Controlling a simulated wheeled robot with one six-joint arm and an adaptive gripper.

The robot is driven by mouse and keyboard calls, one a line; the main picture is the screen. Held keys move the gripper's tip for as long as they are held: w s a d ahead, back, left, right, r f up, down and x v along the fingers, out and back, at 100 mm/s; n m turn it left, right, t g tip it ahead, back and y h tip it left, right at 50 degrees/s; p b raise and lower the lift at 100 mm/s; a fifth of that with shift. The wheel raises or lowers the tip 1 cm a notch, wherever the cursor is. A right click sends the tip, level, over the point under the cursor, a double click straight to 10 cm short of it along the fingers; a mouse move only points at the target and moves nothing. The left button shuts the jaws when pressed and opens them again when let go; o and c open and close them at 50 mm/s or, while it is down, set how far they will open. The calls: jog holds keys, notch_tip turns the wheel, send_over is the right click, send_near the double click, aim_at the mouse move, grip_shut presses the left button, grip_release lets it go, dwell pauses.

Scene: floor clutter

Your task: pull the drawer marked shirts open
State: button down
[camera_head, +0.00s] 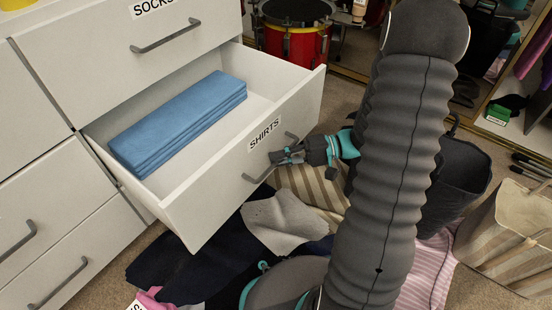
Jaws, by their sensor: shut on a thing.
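The drawer marked SHIRTS (215,187) stands pulled well out of the white dresser. Its inside shows, with a folded stack of blue cloth (180,122) lying along the left part. A grey bar handle (256,178) is on the drawer's front, below and around the label. My gripper (282,157) is at the handle and shut on it, coming from the right. My gripper covers the middle of the handle.
The closed drawer marked SOCKS (130,50) is above. Dark and grey clothes (285,222) lie on the floor under the drawer front. A red drum (295,42) stands behind, a dark bin (463,180) and striped bag (510,235) at right.

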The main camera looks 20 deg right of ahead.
jog(key=shift+s, duration=0.2)
jog(key=c, duration=1.2)
grip_release()
jog(key=shift+d, duration=0.1)
jog(key=d+r, duration=0.1)
jog(key=d, duration=0.6)
jog(key=shift+s+d, duration=0.2)
jog(key=shift+s, duration=0.1)
